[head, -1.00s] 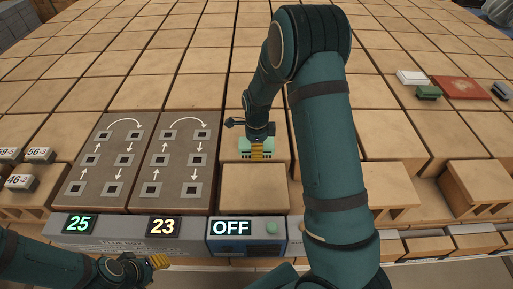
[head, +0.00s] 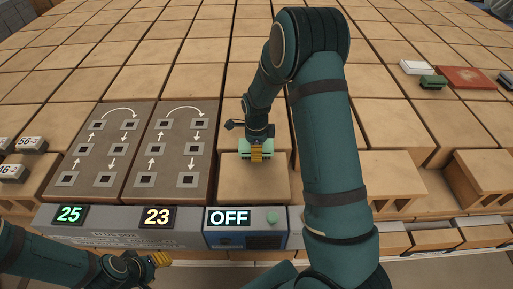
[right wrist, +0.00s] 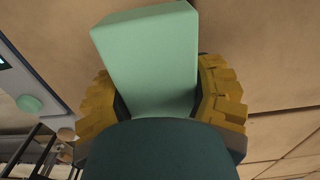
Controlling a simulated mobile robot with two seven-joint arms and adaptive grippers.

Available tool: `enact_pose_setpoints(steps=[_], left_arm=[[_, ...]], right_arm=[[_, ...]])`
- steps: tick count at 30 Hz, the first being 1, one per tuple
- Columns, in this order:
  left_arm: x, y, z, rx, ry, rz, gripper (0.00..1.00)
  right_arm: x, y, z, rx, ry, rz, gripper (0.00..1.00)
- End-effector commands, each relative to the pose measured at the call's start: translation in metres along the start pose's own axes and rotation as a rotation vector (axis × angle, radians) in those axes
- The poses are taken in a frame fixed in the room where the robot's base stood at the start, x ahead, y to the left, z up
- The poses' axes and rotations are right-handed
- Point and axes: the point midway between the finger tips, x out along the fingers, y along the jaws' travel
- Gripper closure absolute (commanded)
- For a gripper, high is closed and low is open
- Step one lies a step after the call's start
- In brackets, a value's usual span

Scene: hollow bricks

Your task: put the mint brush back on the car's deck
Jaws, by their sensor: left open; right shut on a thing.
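My right gripper (head: 257,155) is shut on the mint brush (head: 243,147), a pale green block. In the head view it is over a front brick (head: 250,182), near that brick's back edge; I cannot tell whether it touches. In the right wrist view the brush (right wrist: 150,60) sits between the yellow fingers, above a tan surface. My left gripper (head: 161,259) is open and empty in front of the grey console (head: 120,225). I cannot tell for sure which surface is the car's deck.
Two dark boards with arrows and square holes (head: 125,150) lie left of the front brick. A blue box (head: 265,242) reading OFF is below it. A red slab (head: 465,77), a white block (head: 414,67) and a dark green block (head: 433,82) lie at the right. Bricks fill the background.

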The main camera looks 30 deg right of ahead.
Motion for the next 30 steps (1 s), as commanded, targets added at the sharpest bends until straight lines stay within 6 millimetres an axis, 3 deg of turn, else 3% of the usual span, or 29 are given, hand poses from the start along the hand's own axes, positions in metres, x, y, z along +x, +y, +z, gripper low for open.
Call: enact_pose_setpoints(steps=[28, 29, 30], left_arm=[[0.006, -0.002, 0.001, 0.001, 0.000, 0.000, 0.53], [0.006, -0.002, 0.001, 0.001, 0.000, 0.000, 0.53], [0.006, -0.002, 0.001, 0.001, 0.000, 0.000, 0.53]], right_arm=[[0.010, 0.000, 0.000, 0.000, 0.000, 0.000, 0.81], [0.010, 0.000, 0.000, 0.000, 0.000, -0.001, 0.33], [0.010, 0.000, 0.000, 0.000, 0.000, -0.001, 0.19]])
